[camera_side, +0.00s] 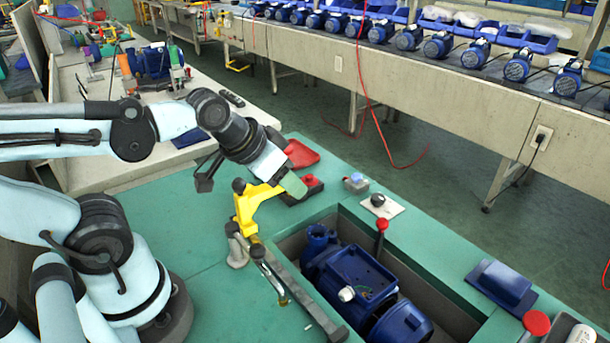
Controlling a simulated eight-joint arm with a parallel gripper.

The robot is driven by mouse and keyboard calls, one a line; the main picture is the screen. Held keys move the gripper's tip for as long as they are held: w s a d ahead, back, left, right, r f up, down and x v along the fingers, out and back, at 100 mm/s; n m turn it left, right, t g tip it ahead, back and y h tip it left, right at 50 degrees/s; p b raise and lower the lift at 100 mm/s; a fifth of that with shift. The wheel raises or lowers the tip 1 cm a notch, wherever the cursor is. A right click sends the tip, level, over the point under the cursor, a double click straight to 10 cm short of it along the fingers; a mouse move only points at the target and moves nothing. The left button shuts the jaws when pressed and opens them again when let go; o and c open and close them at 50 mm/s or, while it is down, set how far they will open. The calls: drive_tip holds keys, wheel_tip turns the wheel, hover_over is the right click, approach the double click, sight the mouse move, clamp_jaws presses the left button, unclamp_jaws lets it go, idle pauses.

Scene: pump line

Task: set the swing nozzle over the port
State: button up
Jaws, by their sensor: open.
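The swing nozzle is a grey metal arm (268,270) on a pivot post (237,250) at the left edge of the recess, with a brass-coloured tip (283,300) low in the picture. A yellow bracket (247,212) with a dark knob rises at the post. My gripper (250,187) is open, just above and around the bracket's upper end; I cannot tell whether it touches. A blue pump (360,272) lies in the recess, right of the nozzle, with an open-topped box and a round flanged opening (318,238). I cannot tell which opening is the port.
A red-knobbed lever (382,228) stands at the recess's far edge. A black knob on a white plate (380,205), a red tray (300,154) and a blue block (502,282) sit on the green bench. The bench left of the nozzle is clear.

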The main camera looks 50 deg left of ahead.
drive_tip(key=shift+o, duration=1.1)
drive_tip(key=shift+d, duration=0.15)
drive_tip(key=n+g, duration=0.7)
drive_tip(key=n, duration=0.2)
approach(257, 245)
drive_tip(key=shift+w+f, duration=0.1)
drive_tip(key=shift+f, duration=4.95)
clamp_jaws()
